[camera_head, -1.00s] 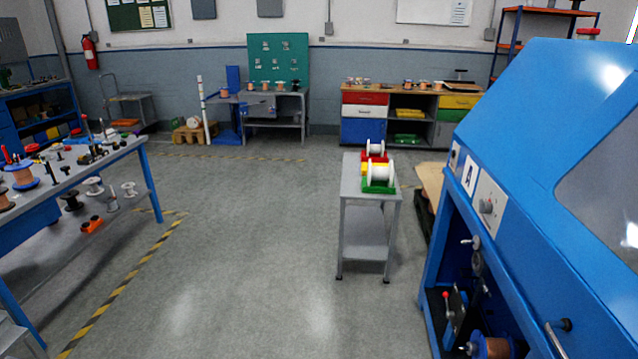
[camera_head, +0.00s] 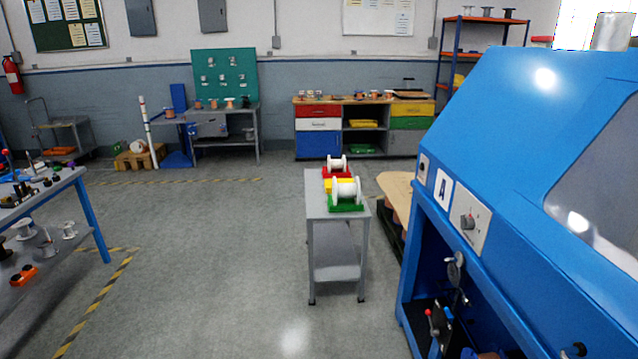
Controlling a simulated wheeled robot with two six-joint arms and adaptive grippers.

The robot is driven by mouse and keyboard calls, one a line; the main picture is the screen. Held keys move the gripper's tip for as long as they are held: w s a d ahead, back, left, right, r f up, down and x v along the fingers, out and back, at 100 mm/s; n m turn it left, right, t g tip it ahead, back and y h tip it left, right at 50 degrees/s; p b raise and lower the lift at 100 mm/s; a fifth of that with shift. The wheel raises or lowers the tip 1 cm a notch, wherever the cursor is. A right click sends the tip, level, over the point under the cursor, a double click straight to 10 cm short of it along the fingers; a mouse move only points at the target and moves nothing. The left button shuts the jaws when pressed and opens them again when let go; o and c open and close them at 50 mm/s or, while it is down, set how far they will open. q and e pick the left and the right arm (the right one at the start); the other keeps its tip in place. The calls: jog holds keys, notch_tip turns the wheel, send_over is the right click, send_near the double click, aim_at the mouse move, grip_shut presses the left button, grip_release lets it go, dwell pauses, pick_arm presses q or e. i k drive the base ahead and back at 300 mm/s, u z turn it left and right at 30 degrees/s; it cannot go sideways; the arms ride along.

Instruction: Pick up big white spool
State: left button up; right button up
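A big white spool (camera_head: 346,190) sits in a green holder (camera_head: 346,208) at the near end of a narrow grey table (camera_head: 317,208). A smaller-looking white spool (camera_head: 337,163) sits behind it in a red holder (camera_head: 327,174). A yellow block (camera_head: 338,185) lies between the two holders. Neither of my grippers shows in the head view.
A large blue machine (camera_head: 500,130) marked A fills the right side. A blue-legged workbench (camera_head: 60,183) with parts stands at the left. The floor (camera_head: 200,270) between is open.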

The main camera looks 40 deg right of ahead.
aim_at(353, 190)
jog(key=z, duration=0.1)
jog(key=i, duration=1.6)
jog(key=z, duration=0.95)
jog(key=i, duration=0.85)
jog(key=z, duration=0.9)
